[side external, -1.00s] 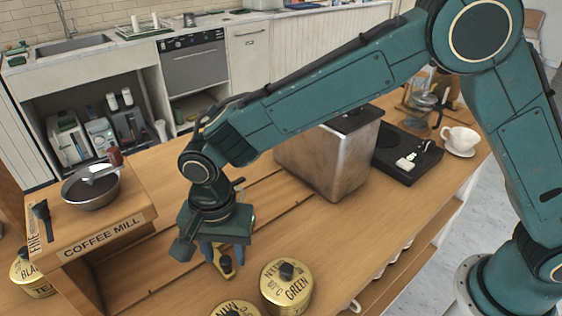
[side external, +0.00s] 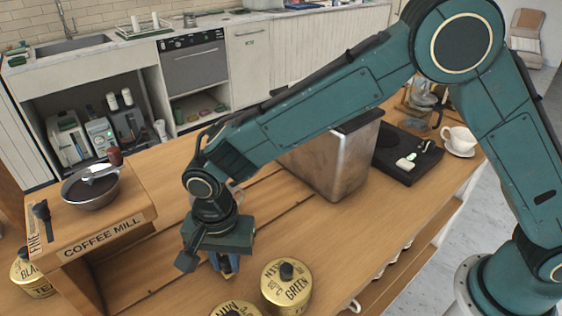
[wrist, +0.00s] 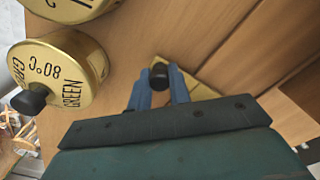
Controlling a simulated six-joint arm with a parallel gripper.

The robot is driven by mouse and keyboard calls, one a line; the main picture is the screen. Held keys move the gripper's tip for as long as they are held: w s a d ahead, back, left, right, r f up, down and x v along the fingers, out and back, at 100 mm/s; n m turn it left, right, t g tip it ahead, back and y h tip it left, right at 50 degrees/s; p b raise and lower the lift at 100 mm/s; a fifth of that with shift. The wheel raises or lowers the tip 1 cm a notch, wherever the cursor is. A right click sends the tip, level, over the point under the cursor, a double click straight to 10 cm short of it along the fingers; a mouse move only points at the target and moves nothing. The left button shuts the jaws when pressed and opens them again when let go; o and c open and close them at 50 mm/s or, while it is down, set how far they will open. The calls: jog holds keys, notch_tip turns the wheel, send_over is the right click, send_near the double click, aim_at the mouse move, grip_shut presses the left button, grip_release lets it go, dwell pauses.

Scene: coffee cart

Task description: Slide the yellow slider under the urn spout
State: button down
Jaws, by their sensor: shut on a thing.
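The yellow slider (wrist: 203,91) is a flat yellow piece with a black knob (wrist: 159,75), lying on the wooden counter in the wrist view. My gripper (wrist: 158,84) has its two blue fingers on either side of the knob and is shut on it. In the side view my gripper (side external: 228,268) is low over the counter and hides most of the slider. A tall steel box (side external: 335,160), perhaps the urn, stands behind my arm. No spout shows.
Gold tea tins stand close by, the GREEN one (side external: 287,288) just right of my gripper. The wooden coffee mill stand (side external: 105,235) with a bowl (side external: 91,190) is at left. Grooves run along the counter. A black scale-like device (side external: 408,160) and a white cup (side external: 459,139) are farther right.

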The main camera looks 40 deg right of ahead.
jog(key=d, duration=1.8)
jog(key=shift+d, duration=0.3)
jog(key=c, duration=1.3)
grip_release()
jog(key=shift+c, duration=0.2)
jog(key=shift+o, duration=0.2)
jog(key=shift+r, duration=0.15)
